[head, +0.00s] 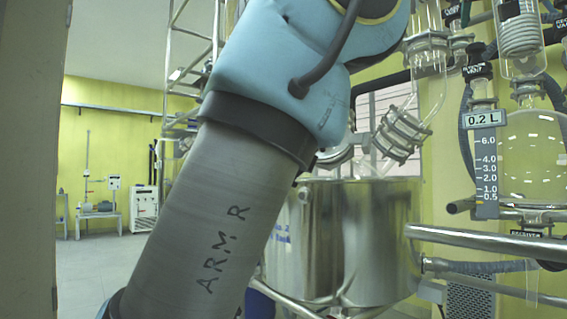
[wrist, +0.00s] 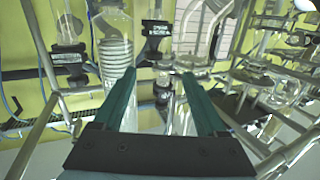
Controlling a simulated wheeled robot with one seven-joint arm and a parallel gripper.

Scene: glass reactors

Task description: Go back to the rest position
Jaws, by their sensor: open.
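My gripper (wrist: 159,75) shows in the wrist view with its two teal fingers spread apart and nothing between them. Beyond the fingers are glass reactor parts, with a glass condenser holding a coil (wrist: 114,45) just past the left finger. In the head view my arm, marked "ARM R", rises across the middle and leaves the picture at the top. The gripper itself is out of that view.
In the head view a steel vessel (head: 380,240) stands behind my arm. A round glass receiver (head: 535,150) with a 0.2 L scale tag (head: 486,165) and a steel rail (head: 490,240) are at the right. Open floor (head: 85,265) lies at the left.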

